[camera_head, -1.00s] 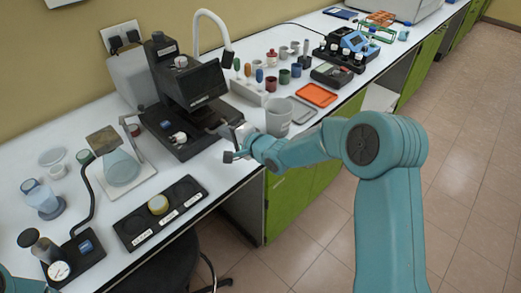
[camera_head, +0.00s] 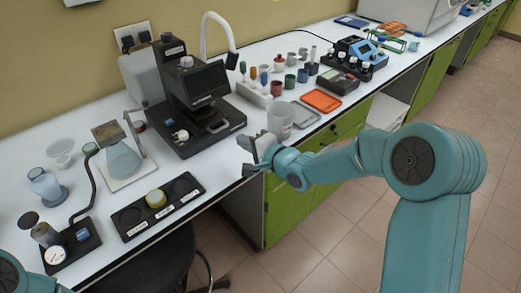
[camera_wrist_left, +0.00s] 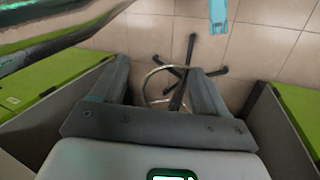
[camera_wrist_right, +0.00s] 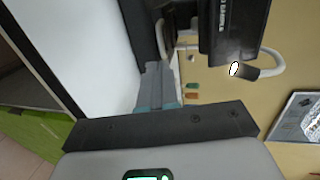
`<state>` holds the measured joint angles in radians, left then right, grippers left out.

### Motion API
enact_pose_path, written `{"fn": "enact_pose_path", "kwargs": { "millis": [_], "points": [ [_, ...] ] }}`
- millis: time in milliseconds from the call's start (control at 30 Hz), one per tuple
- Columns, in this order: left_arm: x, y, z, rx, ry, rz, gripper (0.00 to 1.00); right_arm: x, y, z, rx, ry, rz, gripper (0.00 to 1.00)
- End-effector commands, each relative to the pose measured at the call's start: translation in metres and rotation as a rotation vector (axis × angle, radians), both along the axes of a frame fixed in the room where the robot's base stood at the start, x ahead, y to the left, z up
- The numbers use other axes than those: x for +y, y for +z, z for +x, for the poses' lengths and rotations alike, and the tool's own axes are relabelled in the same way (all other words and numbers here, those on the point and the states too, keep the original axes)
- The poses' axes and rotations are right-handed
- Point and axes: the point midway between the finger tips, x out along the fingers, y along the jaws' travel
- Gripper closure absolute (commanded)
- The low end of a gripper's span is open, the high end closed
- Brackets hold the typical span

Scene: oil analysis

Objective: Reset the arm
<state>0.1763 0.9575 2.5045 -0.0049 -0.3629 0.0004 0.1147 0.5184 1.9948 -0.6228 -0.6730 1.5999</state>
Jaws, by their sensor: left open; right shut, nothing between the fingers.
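My right arm (camera_head: 335,165) is teal and reaches in from the right of the head view. My right gripper (camera_head: 246,156) is at the bench's front edge, in front of the black instrument (camera_head: 190,95) and left of the clear beaker (camera_head: 280,120). In the right wrist view its fingers (camera_wrist_right: 158,90) are together with nothing between them. My left gripper (camera_wrist_left: 160,85) shows in the left wrist view with its fingers wide apart and empty, above the floor and a stool base. In the head view only a teal part of my left arm (camera_head: 12,275) shows at the lower left corner.
A black labelled tray (camera_head: 155,205) with a yellow-topped round item lies near the bench's front edge. Glassware, a gauge device (camera_head: 55,258), cups and an orange tray (camera_head: 321,101) stand on the bench. A dark stool (camera_head: 150,262) is below. The floor at right is clear.

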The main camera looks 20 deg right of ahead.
Motion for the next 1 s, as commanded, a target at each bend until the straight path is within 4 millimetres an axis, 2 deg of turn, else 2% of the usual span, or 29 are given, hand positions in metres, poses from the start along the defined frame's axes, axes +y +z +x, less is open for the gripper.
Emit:
{"fn": "enact_pose_path", "kwargs": {
  "millis": [100,233,467,567,667,767,800,867,900,967,1000],
  "points": [
    [0.0,-0.004,0.0,0.0,0.0,0.0,0.26,-0.01,0.004,-0.02,0.0,-0.004,0.0,1.0],
    [0.0,-0.005,0.0,0.0,-0.001,0.0,0.26,-0.016,0.009,-0.037,0.0,-0.002,0.0,1.0],
    [0.0,-0.006,0.0,0.0,0.0,0.0,0.26,-0.02,0.011,-0.048,0.001,-0.002,0.0,1.0],
    [0.0,-0.006,0.0,0.0,0.0,0.0,0.26,-0.019,0.0,-0.05,0.019,0.002,-0.019,1.0],
    [0.0,-0.006,0.0,0.0,0.0,0.0,0.26,-0.012,-0.04,-0.06,0.089,0.022,-0.105,1.0],
    [0.0,-0.005,0.0,0.0,0.0,0.0,0.26,0.0,-0.107,-0.085,0.21,0.087,-0.256,1.0],
    [0.0,-0.005,0.0,0.0,0.0,0.0,0.26,0.006,-0.137,-0.101,0.268,0.13,-0.326,1.0],
    [0.0,-0.005,0.0,0.0,0.0,0.0,0.26,0.015,-0.178,-0.129,0.351,0.211,-0.427,1.0],
    [0.0,-0.005,0.0,0.0,0.0,0.0,0.26,0.021,-0.203,-0.15,0.405,0.276,-0.492,1.0],
    [0.0,-0.005,0.0,0.0,0.0,0.0,0.26,0.03,-0.237,-0.185,0.481,0.388,-0.577,1.0],
    [0.0,-0.005,0.0,0.0,0.0,0.0,0.26,0.036,-0.256,-0.209,0.525,0.468,-0.627,1.0]
  ]
}}
